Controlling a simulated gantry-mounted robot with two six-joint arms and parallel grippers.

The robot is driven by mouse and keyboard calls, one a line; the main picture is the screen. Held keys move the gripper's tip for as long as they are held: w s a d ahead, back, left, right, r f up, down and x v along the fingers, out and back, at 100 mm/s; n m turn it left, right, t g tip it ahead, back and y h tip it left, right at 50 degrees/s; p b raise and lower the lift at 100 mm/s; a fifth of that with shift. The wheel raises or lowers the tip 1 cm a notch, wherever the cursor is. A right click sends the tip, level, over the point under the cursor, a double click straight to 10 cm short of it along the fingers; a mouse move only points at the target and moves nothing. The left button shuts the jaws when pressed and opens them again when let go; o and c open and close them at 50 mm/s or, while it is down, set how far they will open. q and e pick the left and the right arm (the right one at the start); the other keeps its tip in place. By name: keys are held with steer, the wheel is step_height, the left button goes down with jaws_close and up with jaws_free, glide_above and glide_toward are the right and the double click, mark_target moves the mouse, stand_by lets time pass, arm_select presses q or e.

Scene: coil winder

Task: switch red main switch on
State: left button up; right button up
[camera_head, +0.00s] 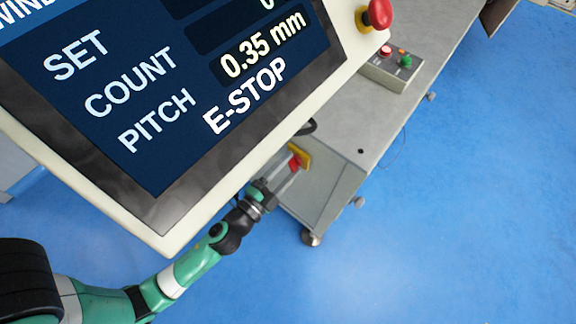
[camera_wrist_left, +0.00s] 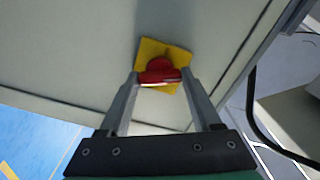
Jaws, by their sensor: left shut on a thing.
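The red main switch (camera_wrist_left: 159,72) sits on a yellow plate (camera_wrist_left: 176,54) on the grey cabinet side. In the left wrist view the two fingers of my left gripper (camera_wrist_left: 158,82) are on either side of the red handle and shut on it. In the head view the red switch (camera_head: 295,163) and its yellow plate (camera_head: 303,156) show on the cabinet end below the screen, with my left gripper (camera_head: 289,171) at it. The plate looks tilted in both views. My right gripper is not in view.
A large display panel (camera_head: 196,187) reading E-STOP hangs over the left arm, with a red emergency button (camera_head: 379,13) at its corner. A small box (camera_head: 393,72) with red and green buttons stands on the bench. Blue floor (camera_head: 470,200) is clear at right.

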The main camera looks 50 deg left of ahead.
arm_select(q)
steer(key=m, duration=0.4)
steer(key=shift+m, duration=0.3)
stand_by(0.5)
steer(key=o, duration=1.4)
steer(key=s+b, duration=0.1)
steer(key=s, duration=0.2)
steer(key=s+d+b, duration=0.1)
steer(key=s+b, duration=0.1)
steer(key=s, duration=0.2)
steer(key=s+d+b, duration=0.1)
steer(key=s, duration=0.3)
steer(key=shift+s+d, duration=0.15)
steer(key=shift+s, duration=0.05)
